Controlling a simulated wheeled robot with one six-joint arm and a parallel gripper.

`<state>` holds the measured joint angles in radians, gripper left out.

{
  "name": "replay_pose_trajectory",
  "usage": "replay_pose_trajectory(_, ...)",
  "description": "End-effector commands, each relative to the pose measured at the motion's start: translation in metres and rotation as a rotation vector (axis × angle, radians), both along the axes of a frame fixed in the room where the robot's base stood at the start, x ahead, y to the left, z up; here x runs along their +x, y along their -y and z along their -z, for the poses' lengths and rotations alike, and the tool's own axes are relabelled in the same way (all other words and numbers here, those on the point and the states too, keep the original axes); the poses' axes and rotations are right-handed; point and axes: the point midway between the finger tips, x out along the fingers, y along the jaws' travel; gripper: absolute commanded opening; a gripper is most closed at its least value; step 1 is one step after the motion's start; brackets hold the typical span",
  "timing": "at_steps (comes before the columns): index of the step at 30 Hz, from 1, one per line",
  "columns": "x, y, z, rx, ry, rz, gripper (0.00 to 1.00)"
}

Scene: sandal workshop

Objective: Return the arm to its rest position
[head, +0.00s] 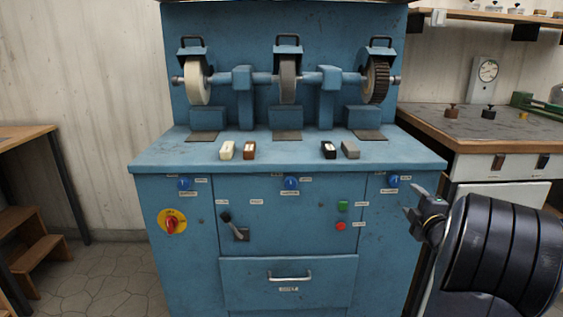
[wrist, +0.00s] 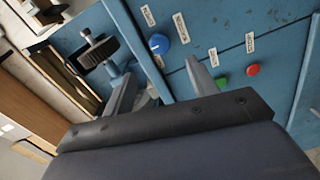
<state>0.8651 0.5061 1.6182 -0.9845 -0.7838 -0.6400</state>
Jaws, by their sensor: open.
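My arm reaches in from the lower right of the head view, in front of the right side of the blue grinding machine (head: 190,215). My gripper (head: 415,203) is at its left end, seen small and from the side, near the machine's right front edge. In the wrist view my gripper (wrist: 160,85) has its two fingers apart with nothing between them. Beyond the fingers is the machine's front panel with a blue knob (wrist: 159,44), a green button (wrist: 223,83) and a red button (wrist: 253,70). I cannot tell the exact gap between gripper and panel.
The machine carries a pale wheel (head: 197,84), a grey wheel (head: 288,80) and a dark ridged wheel (head: 376,82). Several small blocks lie on its top ledge. A workbench (head: 470,128) stands at right, wooden steps (head: 30,240) at left. Floor (head: 105,275) at lower left is clear.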

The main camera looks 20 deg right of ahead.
Motion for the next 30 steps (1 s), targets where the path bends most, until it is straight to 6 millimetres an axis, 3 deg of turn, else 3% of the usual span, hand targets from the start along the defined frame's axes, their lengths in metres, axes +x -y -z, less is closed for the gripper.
replay_pose_trajectory(7, 0.014, 0.003, 0.002, 0.0, 0.0, -0.002, 0.56)
replay_pose_trajectory(21, 0.085, 0.02, 0.005, 0.0, 0.0, -0.001, 0.56)
replay_pose_trajectory(30, 0.105, 0.025, 0.004, 0.0, 0.001, 0.0, 0.56)
